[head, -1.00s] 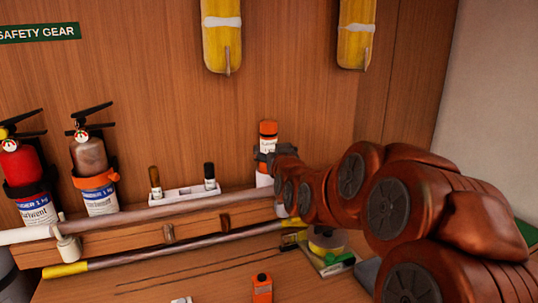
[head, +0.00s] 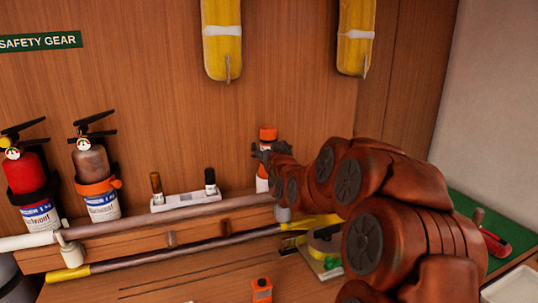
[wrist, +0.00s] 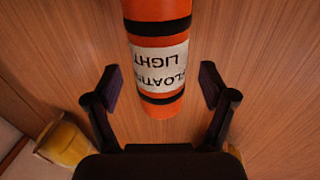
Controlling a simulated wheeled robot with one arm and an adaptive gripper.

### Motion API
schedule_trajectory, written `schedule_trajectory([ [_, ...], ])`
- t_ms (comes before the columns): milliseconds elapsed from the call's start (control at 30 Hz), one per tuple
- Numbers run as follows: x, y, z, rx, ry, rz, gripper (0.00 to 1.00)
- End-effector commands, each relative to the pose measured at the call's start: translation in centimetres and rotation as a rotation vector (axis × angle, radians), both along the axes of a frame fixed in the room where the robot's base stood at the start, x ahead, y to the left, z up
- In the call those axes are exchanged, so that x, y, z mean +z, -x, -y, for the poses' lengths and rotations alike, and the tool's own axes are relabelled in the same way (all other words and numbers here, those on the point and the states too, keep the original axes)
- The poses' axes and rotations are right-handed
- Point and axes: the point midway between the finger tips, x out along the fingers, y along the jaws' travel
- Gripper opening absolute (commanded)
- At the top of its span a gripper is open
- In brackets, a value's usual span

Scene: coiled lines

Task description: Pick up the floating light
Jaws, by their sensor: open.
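The floating light is an orange cylinder with black bands and a white label reading "FLOATING LIGHT". In the wrist view the floating light (wrist: 157,55) appears upside down, ahead of and between the fingers. In the head view its orange top (head: 268,133) shows above my gripper, against the wood wall. My gripper (wrist: 160,87) is open, one finger on each side of the light, with visible gaps to it. In the head view my gripper (head: 266,152) is in front of the light and hides part of its body.
A rail (head: 170,216) runs along the shelf, left of the light. A white holder (head: 186,201) with two small bottles stands left of the light. Two extinguishers (head: 98,185) are farther left. Yellow floats (head: 222,45) hang above. A green mat (head: 480,222) lies at right.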

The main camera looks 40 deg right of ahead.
Motion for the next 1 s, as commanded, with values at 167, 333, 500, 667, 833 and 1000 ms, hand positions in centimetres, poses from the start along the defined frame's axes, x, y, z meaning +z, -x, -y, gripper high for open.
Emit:
schedule_trajectory([
  [167, 0.1, -1.5, 0.6, 0.001, 0.000, 0.000, 0.83],
  [333, 0.0, -1.7, 0.7, 0.001, 0.000, 0.000, 0.83],
  [500, 0.0, -1.7, 0.7, 0.001, 0.000, 0.001, 0.77],
  [667, 0.0, -1.7, 0.7, 0.000, 0.000, 0.001, 0.61],
  [833, 0.0, -1.7, 0.7, 0.000, 0.000, 0.001, 0.43],
  [1000, 0.0, -1.7, 0.7, 0.000, 0.000, 0.001, 0.25],
])
